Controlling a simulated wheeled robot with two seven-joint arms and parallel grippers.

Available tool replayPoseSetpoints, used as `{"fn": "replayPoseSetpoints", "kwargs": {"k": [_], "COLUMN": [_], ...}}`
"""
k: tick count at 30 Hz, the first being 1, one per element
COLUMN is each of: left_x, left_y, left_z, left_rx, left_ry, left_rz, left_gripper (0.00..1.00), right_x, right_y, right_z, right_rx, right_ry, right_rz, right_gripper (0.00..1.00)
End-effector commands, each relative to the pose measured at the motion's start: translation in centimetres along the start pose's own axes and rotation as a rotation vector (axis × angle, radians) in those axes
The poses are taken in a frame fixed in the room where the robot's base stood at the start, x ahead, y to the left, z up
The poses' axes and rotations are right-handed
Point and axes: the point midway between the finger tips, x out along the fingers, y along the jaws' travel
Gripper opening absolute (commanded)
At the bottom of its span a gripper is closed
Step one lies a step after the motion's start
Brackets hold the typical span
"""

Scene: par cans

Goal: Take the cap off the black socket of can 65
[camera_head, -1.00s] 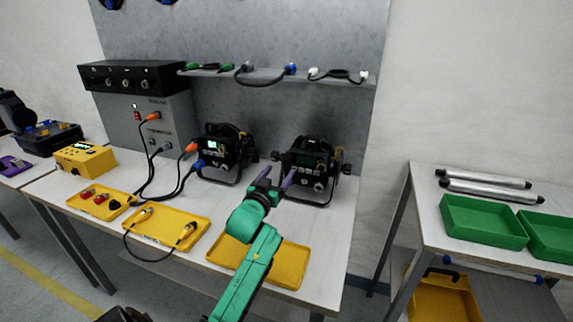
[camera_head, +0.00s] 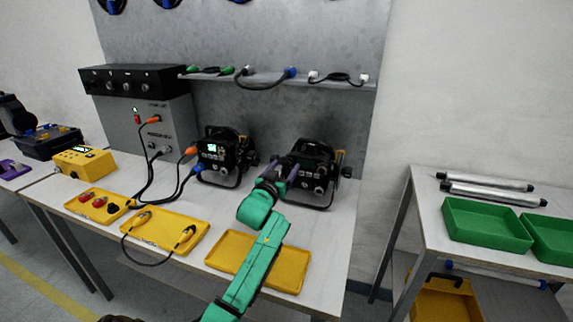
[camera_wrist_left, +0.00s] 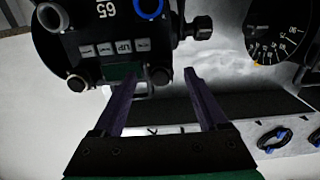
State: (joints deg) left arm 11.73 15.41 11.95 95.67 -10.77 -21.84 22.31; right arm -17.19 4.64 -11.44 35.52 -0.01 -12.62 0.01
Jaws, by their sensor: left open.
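Can 65 (camera_wrist_left: 108,40) shows upside down in the left wrist view, its black back panel carrying the number, a row of buttons and a small dark screen. Grey-ringed (camera_wrist_left: 52,17) and blue-ringed (camera_wrist_left: 150,8) round sockets sit on the panel. I cannot tell for sure which is the black socket or make out its cap. In the head view the right-hand can (camera_head: 314,172) stands on the bench, just beyond my left gripper (camera_head: 281,172). My left gripper's purple fingers (camera_wrist_left: 163,75) are open and empty, their tips close to the panel's edge. My right gripper is not in view.
A second can (camera_head: 222,155) with orange and blue plugs stands to the left. Yellow trays (camera_head: 233,247) lie along the bench front. A dial (camera_wrist_left: 277,30) is near the gripper in the wrist view. Green bins (camera_head: 487,224) are on the right table.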

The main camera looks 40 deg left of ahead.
Motion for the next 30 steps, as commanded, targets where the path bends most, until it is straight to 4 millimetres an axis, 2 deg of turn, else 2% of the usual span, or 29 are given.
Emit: {"fn": "replayPoseSetpoints", "kwargs": {"k": [30], "left_x": [-0.01], "left_y": [0.0], "left_z": [0.02], "left_rx": [0.0], "left_ry": [0.0], "left_rz": [0.0], "left_gripper": [0.76], "right_x": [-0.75], "right_y": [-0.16], "right_z": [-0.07], "right_rx": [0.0], "right_ry": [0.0], "right_rz": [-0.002], "right_gripper": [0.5]}}
